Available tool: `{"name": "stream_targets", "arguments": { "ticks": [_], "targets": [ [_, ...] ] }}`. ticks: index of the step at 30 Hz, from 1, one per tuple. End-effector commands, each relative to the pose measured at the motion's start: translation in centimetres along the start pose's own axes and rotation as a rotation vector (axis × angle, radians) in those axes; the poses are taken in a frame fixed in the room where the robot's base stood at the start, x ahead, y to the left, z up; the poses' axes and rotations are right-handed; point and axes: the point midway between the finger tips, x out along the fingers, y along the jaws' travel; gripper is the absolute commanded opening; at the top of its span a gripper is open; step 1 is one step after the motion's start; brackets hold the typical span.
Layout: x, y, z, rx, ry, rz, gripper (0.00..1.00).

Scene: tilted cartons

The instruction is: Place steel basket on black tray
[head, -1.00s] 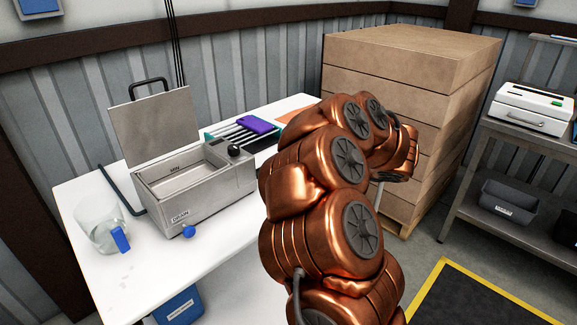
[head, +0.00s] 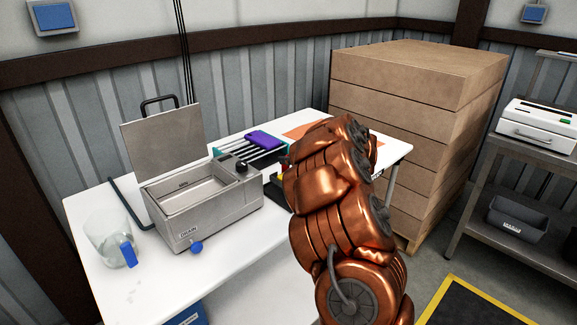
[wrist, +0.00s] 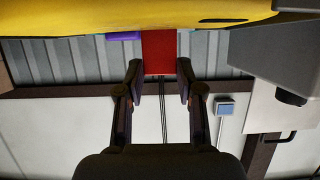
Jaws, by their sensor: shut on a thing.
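My gripper (wrist: 160,82) is shut on a red piece (wrist: 159,52) in the wrist view. A broad yellow surface (wrist: 150,14) adjoins the red piece; I cannot tell what they belong to. In the head view my arm hides the gripper, and only a bit of yellow (head: 281,173) shows at its left edge. I see no thing that is clearly the steel basket. A dark flat piece (head: 276,194), possibly the black tray, lies on the table right of the steel bath, mostly hidden by my arm.
The steel bath (head: 212,216) stands on the white table (head: 100,278) with its lid (head: 160,144) raised. A clear jug (head: 108,240) stands left of it. A rack (head: 250,150) with a purple thing (head: 262,139) sits behind. Stacked cartons (head: 400,130) stand at the right.

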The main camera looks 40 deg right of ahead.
Motion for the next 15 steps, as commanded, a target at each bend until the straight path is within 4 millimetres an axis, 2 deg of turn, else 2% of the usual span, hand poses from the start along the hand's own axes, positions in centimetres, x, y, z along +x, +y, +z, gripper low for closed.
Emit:
{"name": "stream_targets", "arguments": {
  "ticks": [6, 12, 15],
  "targets": [
    [1.0, 0.1, -0.4, -0.002, 0.001, 0.0, 0.0],
    [2.0, 0.1, 2.5, 0.003, -0.002, -0.001, 0.0],
    [2.2, 0.1, 3.0, 0.002, 0.0, 0.0, 0.0]
  ]
}}
